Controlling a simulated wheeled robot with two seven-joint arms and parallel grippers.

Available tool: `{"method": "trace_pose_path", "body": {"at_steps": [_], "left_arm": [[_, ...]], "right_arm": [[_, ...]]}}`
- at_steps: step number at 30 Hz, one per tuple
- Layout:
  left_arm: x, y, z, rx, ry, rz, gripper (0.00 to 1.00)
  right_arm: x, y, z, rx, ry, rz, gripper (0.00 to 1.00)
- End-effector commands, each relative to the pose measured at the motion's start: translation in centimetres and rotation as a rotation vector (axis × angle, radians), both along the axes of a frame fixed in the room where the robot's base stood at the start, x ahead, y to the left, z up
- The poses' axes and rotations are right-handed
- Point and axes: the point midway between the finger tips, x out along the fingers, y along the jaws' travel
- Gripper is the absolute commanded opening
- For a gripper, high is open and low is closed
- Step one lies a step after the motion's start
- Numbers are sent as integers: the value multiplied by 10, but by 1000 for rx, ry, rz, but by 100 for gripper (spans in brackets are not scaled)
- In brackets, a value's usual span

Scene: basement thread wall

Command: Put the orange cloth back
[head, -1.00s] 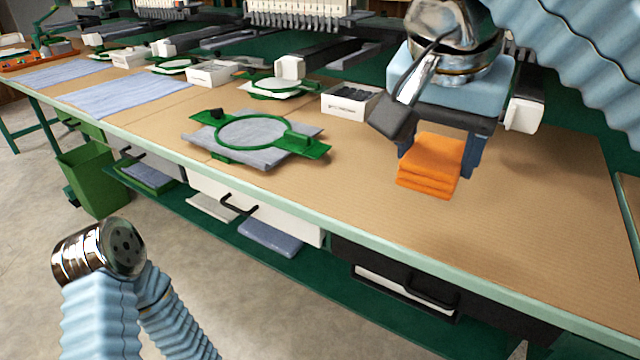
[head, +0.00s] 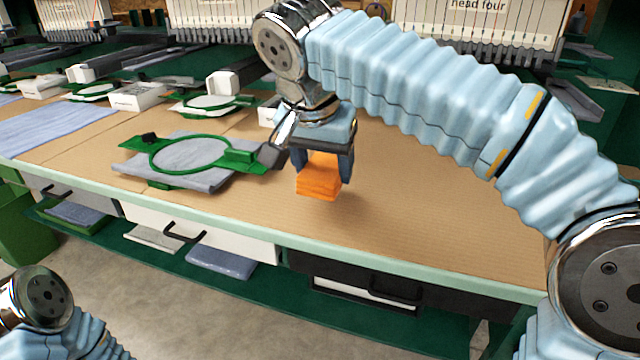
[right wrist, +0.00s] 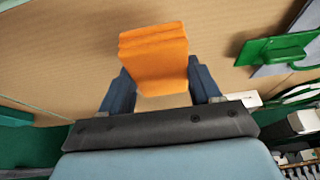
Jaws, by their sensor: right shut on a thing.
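The orange cloth (head: 318,180) is a small folded stack, seen over the brown tabletop to the right of the green hoop. It also shows in the right wrist view (right wrist: 155,50), between the two dark fingers. My right gripper (head: 325,168) points down and is shut on the cloth, one finger at each side. The cloth's lower part hangs below the fingertips. I cannot tell whether its underside touches the table. My left gripper is out of view; only a joint of my left arm shows at bottom left.
A green hoop (head: 190,154) on grey cloth lies just left of the orange cloth. A white box (head: 138,97) and embroidery machines stand behind. Blue-grey cloth (head: 55,130) lies at the left. The brown tabletop (head: 440,215) is clear to the right. A pale green edge runs along the front.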

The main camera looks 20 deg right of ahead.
Motion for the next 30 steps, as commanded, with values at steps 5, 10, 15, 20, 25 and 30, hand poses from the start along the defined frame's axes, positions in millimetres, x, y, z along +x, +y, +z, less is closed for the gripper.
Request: {"method": "trace_pose_path", "body": {"at_steps": [5,10,15,20,25,30], "left_arm": [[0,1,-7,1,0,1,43],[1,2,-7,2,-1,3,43],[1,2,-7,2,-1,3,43],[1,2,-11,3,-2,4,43],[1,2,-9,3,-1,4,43],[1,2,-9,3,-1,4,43]], "right_arm": [[10,1,-33,-3,4,1,24],[10,2,-44,-1,2,1,24],[10,2,-43,0,1,0,24],[10,1,-48,0,1,0,24],[10,2,-46,-1,2,1,88],[10,2,-46,-1,2,1,88]]}}
